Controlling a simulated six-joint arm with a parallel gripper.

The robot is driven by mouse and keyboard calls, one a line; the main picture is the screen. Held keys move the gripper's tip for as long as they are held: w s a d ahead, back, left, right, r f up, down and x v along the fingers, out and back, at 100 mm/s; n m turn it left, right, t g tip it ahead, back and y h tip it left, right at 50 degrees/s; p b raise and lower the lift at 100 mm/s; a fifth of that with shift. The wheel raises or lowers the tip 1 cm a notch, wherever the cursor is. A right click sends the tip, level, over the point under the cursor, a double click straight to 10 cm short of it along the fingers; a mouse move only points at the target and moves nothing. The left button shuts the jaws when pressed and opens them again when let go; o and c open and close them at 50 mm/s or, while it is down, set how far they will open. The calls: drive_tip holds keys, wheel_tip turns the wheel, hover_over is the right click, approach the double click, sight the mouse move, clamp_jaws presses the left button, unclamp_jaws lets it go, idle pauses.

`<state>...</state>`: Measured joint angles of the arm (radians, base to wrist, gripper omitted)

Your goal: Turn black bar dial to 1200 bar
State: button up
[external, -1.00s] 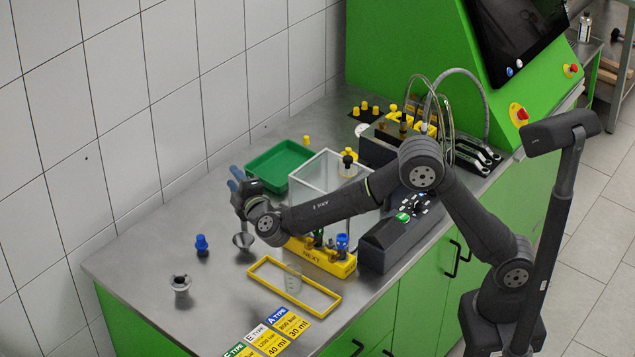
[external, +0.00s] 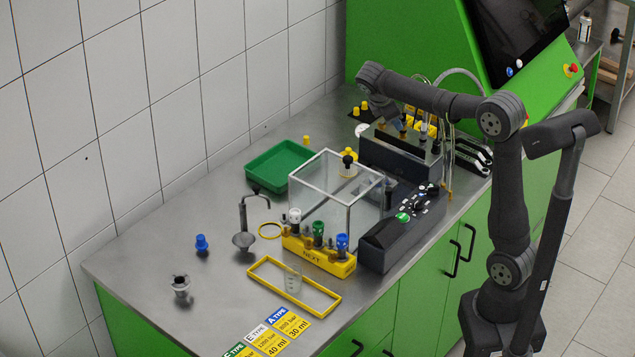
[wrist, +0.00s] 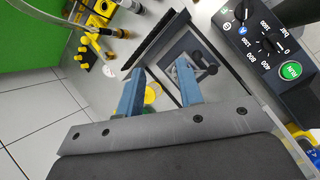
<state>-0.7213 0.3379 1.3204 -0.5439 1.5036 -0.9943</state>
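The black bar dial (wrist: 267,44) is on the dark control box at the right of the wrist view, with white numbers around it. Its exact setting is too small to read with certainty. In the external view the dials (external: 421,199) sit on the box beside the glass case. My gripper (wrist: 160,70) shows two blue fingers spread apart with nothing held between them. It is to the left of the dial in the wrist view, apart from it. In the external view the fingers are hidden, and my wrist is above the back of the bench.
A green button (wrist: 290,70) is beside the dial. The glass case (external: 335,190) stands next to the control box (external: 385,240). Hoses and a dark block (external: 400,155) are behind. A yellow rack (external: 320,258) with several bottles and a green tray (external: 280,165) are on the bench.

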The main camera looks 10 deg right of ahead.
drive_tip(key=s+d+r+n+g+y, duration=0.6)
drive_tip(key=s+d+n+g+y, duration=0.15)
drive_tip(key=s+d, duration=0.35)
approach(419, 200)
drive_tip(key=shift+m+y, duration=0.25)
drive_tip(key=shift+m, duration=0.1)
drive_tip(key=x, duration=0.8)
drive_tip(key=shift+s+d, duration=0.1)
drive_tip(key=shift+d, duration=0.05)
clamp_jaws()
